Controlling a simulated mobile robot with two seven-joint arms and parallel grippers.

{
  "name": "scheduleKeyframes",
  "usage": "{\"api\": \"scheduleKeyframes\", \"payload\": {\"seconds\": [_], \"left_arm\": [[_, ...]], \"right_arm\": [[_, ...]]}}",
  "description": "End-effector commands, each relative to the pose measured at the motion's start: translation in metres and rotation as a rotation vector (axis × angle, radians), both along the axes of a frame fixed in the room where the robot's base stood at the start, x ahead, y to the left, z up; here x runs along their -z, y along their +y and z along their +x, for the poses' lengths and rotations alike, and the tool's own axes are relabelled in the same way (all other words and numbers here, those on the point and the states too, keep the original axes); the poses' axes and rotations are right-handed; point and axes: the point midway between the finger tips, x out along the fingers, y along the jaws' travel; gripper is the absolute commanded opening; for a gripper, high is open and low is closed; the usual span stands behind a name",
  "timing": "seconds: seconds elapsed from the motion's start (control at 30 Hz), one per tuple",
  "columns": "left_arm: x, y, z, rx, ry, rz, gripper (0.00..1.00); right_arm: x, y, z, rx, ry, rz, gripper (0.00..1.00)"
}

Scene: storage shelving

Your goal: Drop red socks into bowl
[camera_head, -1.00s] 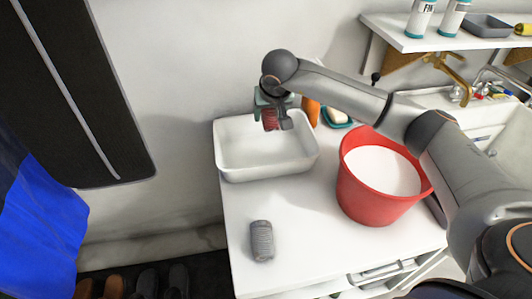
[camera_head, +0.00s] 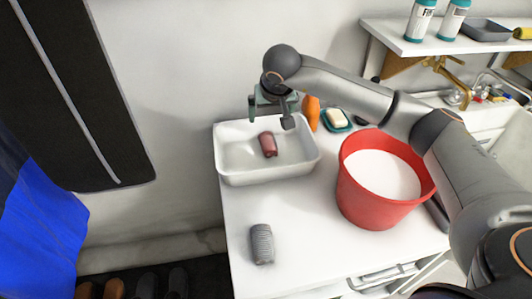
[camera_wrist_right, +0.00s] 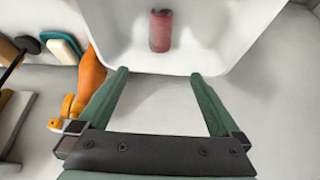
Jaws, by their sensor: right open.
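The red socks (camera_head: 268,144), a rolled bundle, lie inside the white rectangular bowl (camera_head: 232,174) on the counter. They also show in the right wrist view (camera_wrist_right: 160,31), inside the bowl (camera_wrist_right: 225,45). My right gripper (camera_head: 270,120) is above the back part of the bowl, open and empty. In the right wrist view its two green fingers (camera_wrist_right: 158,85) are spread, with nothing between them and the socks apart from them. My left gripper is not in view.
A grey rolled bundle (camera_head: 262,244) lies at the counter's front left. A red bucket (camera_head: 372,205) stands right of the bowl, under my right arm. An orange bottle (camera_head: 312,112) and a soap dish (camera_head: 336,120) stand behind. The counter between bowl and grey bundle is clear.

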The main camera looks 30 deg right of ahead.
Motion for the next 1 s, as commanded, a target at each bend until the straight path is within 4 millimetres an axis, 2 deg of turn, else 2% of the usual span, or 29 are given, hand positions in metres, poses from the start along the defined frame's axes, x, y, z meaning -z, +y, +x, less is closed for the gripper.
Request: {"api": "scheduleKeyframes", "payload": {"seconds": [0.03,0.2,0.4,0.6,1.0], "left_arm": [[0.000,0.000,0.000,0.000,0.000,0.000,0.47],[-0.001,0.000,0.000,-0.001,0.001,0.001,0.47],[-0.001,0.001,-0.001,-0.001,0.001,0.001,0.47],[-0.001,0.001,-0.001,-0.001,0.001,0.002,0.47],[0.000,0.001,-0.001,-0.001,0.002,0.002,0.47]], "right_arm": [[-0.012,0.001,-0.004,-0.002,-0.005,0.000,1.00],[-0.046,0.007,-0.022,-0.001,-0.005,-0.001,1.00],[-0.075,0.012,-0.038,-0.001,-0.003,0.000,1.00],[-0.087,0.014,-0.045,0.000,-0.001,-0.001,1.00],[-0.087,0.014,-0.045,0.001,0.000,0.000,1.00]]}}
